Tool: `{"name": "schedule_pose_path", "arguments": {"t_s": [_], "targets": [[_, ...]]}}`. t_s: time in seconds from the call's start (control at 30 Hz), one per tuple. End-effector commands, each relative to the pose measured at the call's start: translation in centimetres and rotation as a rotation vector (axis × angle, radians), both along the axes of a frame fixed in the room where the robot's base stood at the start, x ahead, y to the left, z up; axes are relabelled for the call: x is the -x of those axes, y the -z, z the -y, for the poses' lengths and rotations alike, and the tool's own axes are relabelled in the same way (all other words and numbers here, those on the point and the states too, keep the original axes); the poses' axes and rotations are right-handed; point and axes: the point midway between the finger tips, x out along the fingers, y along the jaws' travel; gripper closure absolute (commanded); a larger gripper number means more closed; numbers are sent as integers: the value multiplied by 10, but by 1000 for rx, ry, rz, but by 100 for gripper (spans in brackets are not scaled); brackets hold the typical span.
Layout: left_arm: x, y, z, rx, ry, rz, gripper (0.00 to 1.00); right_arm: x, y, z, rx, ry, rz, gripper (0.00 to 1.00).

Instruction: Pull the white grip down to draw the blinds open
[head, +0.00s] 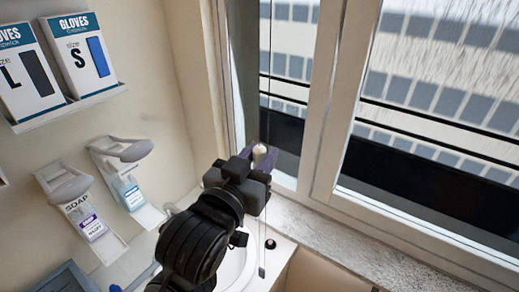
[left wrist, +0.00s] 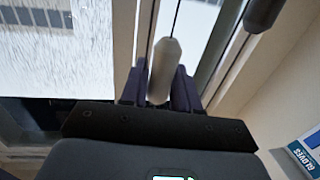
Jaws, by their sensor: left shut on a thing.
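The white grip (head: 259,150) hangs on a thin dark cord (head: 270,60) in front of the window. My left gripper (head: 263,158) is shut on it, with its purple fingers on either side. In the left wrist view the pale grip (left wrist: 164,68) stands between the fingers (left wrist: 160,88), and the cord runs up from its tapered top. The window glass is uncovered where I see it, and the blinds themselves cannot be made out. My right gripper is not in view.
The window frame (head: 322,100) and stone sill (head: 345,235) lie to the right. Soap dispensers (head: 85,215) and a shelf with glove boxes (head: 82,55) are on the left wall. A dark cylinder (left wrist: 262,14) hangs near the grip in the wrist view. A white basin (head: 238,268) is below.

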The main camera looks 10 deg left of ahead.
Motion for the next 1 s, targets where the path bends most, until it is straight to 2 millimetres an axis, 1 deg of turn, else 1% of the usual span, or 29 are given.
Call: {"name": "schedule_pose_path", "arguments": {"t_s": [0.03,0.33,0.37,0.4,0.47,0.83,0.93,1.0], "targets": [[0,3,0,0,-1,-4,100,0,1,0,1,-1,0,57],[0,2,0,0,-1,-4,100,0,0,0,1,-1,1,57],[0,2,0,0,-1,-4,66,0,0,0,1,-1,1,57],[0,2,0,0,-1,-3,60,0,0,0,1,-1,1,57],[0,2,0,0,-1,-3,51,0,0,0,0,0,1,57],[2,2,-1,0,-1,-1,51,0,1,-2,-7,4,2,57],[10,2,-4,-1,-1,0,51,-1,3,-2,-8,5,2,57],[18,3,-6,-1,0,1,51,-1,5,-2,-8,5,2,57]]}}
